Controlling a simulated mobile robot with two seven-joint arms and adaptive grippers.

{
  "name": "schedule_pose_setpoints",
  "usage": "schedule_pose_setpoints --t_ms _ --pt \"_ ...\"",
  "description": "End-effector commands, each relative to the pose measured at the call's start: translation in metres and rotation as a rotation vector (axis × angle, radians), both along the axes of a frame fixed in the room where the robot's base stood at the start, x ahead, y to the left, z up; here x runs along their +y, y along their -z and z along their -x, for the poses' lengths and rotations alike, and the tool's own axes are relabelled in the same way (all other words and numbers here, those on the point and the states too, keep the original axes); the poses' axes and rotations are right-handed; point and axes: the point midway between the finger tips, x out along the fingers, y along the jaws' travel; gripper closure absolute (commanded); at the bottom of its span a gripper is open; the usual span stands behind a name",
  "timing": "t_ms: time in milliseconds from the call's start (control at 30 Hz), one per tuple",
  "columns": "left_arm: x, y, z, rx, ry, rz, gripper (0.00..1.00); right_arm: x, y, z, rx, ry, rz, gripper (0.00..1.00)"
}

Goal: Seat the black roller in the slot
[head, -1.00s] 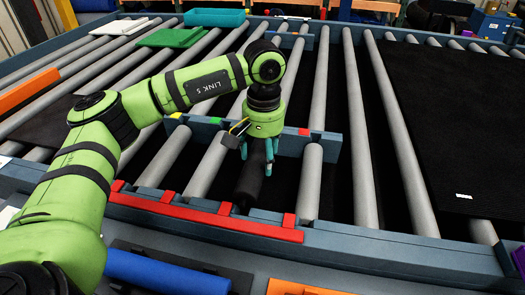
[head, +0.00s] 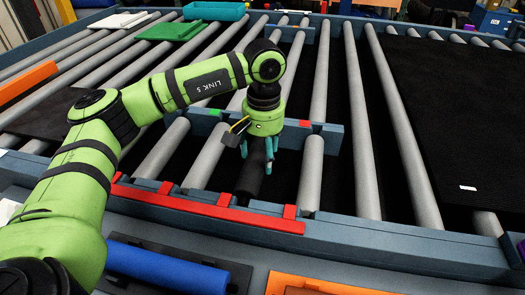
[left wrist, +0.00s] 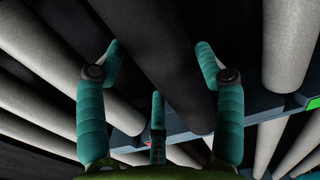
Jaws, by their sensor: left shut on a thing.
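The black roller (head: 249,181) is under my left gripper (head: 259,150) in the head view, between two grey rollers. It lies lengthwise, with its near end close to the red-marked front rail (head: 205,207). Its far part is hidden by my gripper. In the left wrist view the black roller (left wrist: 165,50) runs between the teal fingers of my left gripper (left wrist: 158,65), which is shut on it. The slot is the gap in the roller row between the front rail and the blue-grey cross rail (head: 316,138). I cannot tell whether the roller's ends rest in it. My right gripper is not in view.
Grey rollers (head: 310,174) lie on both sides. A blue roller (head: 165,270) lies on a black tray in front. An orange piece (head: 300,284) is at the front edge. A black sheet (head: 455,120) covers rollers at right. Teal and green trays stand at the back left.

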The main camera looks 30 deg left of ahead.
Motion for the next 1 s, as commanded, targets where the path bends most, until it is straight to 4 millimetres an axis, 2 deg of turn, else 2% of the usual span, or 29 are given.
schedule_pose_setpoints --t_ms 1000 --pt "0.000 0.016 -0.001 -0.005 0.000 0.002 0.90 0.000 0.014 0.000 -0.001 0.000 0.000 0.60"
